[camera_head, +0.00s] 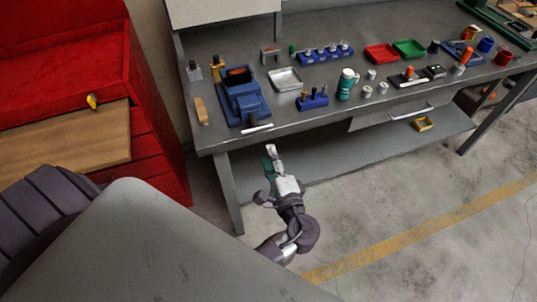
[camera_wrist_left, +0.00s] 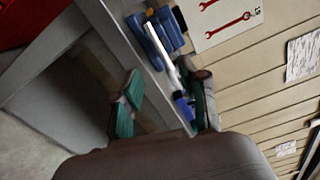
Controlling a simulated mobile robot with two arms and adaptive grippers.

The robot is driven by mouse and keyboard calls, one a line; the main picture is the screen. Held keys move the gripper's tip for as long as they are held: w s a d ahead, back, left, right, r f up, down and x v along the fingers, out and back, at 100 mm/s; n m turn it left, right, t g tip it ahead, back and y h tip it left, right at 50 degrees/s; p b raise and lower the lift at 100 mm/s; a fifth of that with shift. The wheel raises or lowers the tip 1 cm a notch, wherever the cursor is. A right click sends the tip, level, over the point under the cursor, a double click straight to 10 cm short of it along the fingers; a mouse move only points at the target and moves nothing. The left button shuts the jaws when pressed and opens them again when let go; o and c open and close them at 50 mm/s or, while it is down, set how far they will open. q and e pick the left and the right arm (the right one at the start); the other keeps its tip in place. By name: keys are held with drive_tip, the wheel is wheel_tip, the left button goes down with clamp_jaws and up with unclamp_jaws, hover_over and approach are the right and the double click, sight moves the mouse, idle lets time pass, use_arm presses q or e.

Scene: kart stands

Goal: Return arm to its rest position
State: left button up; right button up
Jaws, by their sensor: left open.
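My left gripper (camera_head: 271,164) is in front of the workbench (camera_head: 208,138), near its front left corner, over the space by the lower shelf. It is open. In the left wrist view the green-padded fingers stand apart, with the gap between them (camera_wrist_left: 166,92) empty of any held thing. The bench edge and a blue vise-like tool show beyond the fingers. My left arm (camera_head: 297,225) reaches up from the lower middle of the head view. My right gripper is in neither view.
The blue tool (camera_head: 245,101) and a white stick (camera_head: 257,128) lie near the bench's front edge. A metal tray (camera_head: 285,79) and a teal bottle (camera_head: 346,84) stand farther right. A red cabinet (camera_head: 158,130) is at left. Open floor (camera_head: 400,190) lies right of my arm.

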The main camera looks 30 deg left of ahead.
use_arm(q)
drive_tip(key=shift+f, duration=0.1)
drive_tip(key=s+d+f+m+g+h, duration=0.1)
drive_tip(key=s+f+g+h, duration=0.3)
drive_tip(key=f, duration=1.2)
drive_tip(key=s+f+g+h, duration=0.2)
drive_tip(key=s+f+h, duration=0.4)
drive_tip(key=f, duration=1)
drive_tip(key=s+f+n+g+h, duration=0.1)
drive_tip(key=s+f+n, duration=0.2)
drive_tip(key=s+f, duration=0.2)
drive_tip(key=s+a+f+n+g+h, duration=0.1)
drive_tip(key=s+f, duration=0.4)
drive_tip(key=s, duration=0.7)
drive_tip(key=s+a+f+n+g+h, duration=0.1)
drive_tip(key=s+f+n+g, duration=0.1)
drive_tip(key=s+f+n, duration=0.3)
drive_tip(key=s, duration=0.4)
drive_tip(key=shift+g+h, duration=0.3)
drive_tip(key=shift+h, duration=0.1)
drive_tip(key=shift+d, duration=0.1)
